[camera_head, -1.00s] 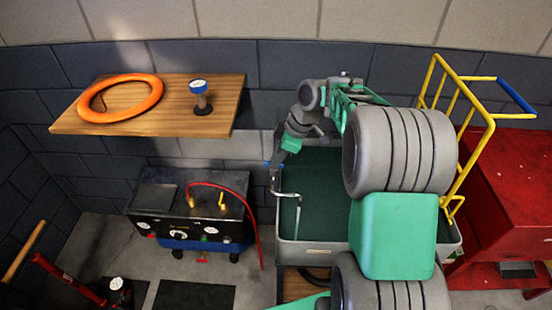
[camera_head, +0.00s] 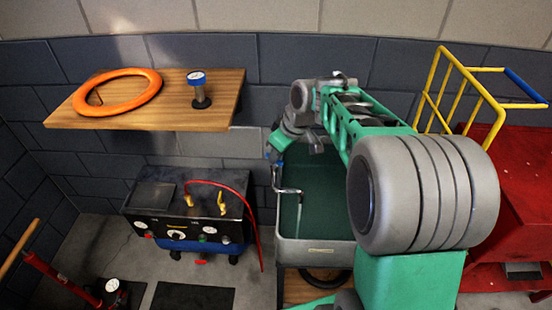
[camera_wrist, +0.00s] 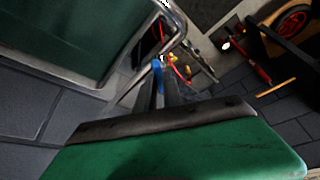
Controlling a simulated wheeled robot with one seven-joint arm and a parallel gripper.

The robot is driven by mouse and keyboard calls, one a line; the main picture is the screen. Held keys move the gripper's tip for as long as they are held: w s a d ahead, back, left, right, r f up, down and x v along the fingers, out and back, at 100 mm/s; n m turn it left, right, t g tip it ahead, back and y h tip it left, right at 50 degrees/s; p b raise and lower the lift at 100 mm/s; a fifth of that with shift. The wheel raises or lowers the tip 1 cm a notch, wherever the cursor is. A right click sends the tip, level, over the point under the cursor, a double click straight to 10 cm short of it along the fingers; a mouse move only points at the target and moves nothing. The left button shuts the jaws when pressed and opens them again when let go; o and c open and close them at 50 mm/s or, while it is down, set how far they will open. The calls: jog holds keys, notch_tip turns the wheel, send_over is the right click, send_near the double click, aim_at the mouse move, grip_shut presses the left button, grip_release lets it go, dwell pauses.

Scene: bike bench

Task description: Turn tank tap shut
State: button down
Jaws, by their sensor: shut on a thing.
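The tank (camera_head: 303,253) is a grey basin with a dark green inside, in the middle of the head view. Its tap (camera_head: 289,191) is a bent metal pipe with a spout over the basin's left side. The tap's small blue handle (camera_wrist: 157,73) shows at my fingertips in the wrist view. My gripper (camera_wrist: 162,90) is shut on this handle. In the head view my gripper (camera_head: 276,158) is small at the tank's back left edge, and the handle's exact angle cannot be told. Part of the tank is hidden behind my arm.
A wooden shelf (camera_head: 150,119) with an orange ring (camera_head: 118,109) and a gauge (camera_head: 199,91) hangs on the back wall. A black and blue machine (camera_head: 187,229) with a red hose stands left of the tank. A red cabinet (camera_head: 510,200) and yellow rack (camera_head: 437,98) are right.

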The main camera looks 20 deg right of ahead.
jog(key=m+b, duration=0.1)
jog(key=m, duration=0.1)
jog(key=m+h, duration=0.1)
jog(key=m+h+b, duration=0.1)
jog(key=m, duration=0.1)
jog(key=shift+a+m+t+b, duration=0.3)
jog(key=shift+t, duration=0.1)
jog(key=m+h, duration=0.2)
jog(key=m, duration=0.3)
jog(key=shift+a+b, duration=0.15)
jog(key=shift+b, duration=0.25)
jog(key=shift+m, duration=0.3)
jog(key=c, duration=1.5)
grip_release()
jog(key=v, duration=0.8)
jog(key=shift+w+a, duration=0.1)
